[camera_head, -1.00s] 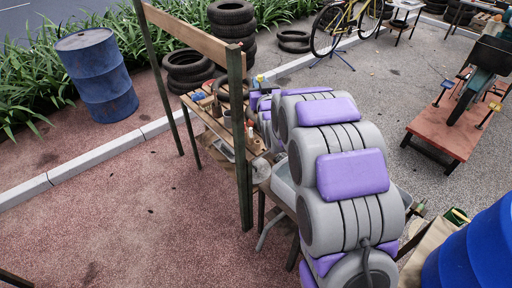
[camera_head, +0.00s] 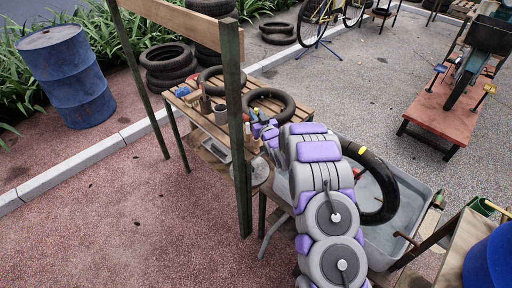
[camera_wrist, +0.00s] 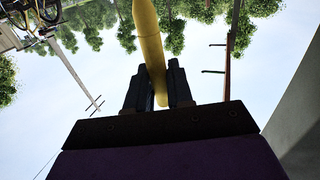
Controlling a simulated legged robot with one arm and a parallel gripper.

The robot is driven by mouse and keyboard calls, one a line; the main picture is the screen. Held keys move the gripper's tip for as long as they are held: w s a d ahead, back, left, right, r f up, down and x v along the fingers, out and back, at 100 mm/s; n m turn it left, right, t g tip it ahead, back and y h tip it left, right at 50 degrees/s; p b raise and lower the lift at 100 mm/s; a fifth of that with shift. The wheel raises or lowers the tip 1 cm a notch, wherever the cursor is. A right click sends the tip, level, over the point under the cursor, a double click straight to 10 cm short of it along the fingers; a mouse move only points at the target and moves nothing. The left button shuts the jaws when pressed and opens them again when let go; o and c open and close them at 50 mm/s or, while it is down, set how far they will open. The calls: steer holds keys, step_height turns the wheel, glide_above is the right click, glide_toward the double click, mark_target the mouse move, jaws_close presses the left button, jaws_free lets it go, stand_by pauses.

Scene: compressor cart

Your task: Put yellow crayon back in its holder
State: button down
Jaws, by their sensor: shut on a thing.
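In the wrist view the yellow crayon (camera_wrist: 150,45) is between the two dark fingers of my gripper (camera_wrist: 158,88). The gripper is shut on it. The crayon's lower end shows between the fingers, and its other end runs out of the top of the picture. In the head view my gripper (camera_head: 262,130) is small, at the far end of my arm, over the right part of the slatted wooden bench near small items. The crayon is too small there to make out surely. I cannot clearly pick out the holder.
A grey tub (camera_head: 405,235) with a black tube (camera_head: 384,185) lies right of my arm.

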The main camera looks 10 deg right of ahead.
steer(key=shift+w+f, duration=0.15)
steer(key=shift+f, duration=0.7)
step_height(320, 180, down, 6)
steer(key=shift+d+f+b, duration=0.1)
steer(key=shift+d+b, duration=0.05)
steer(key=shift+b, duration=0.8)
step_height(320, 180, down, 3)
steer(key=shift+f+b, duration=0.1)
steer(key=shift+b, duration=0.4)
steer(key=c, duration=1)
jaws_free()
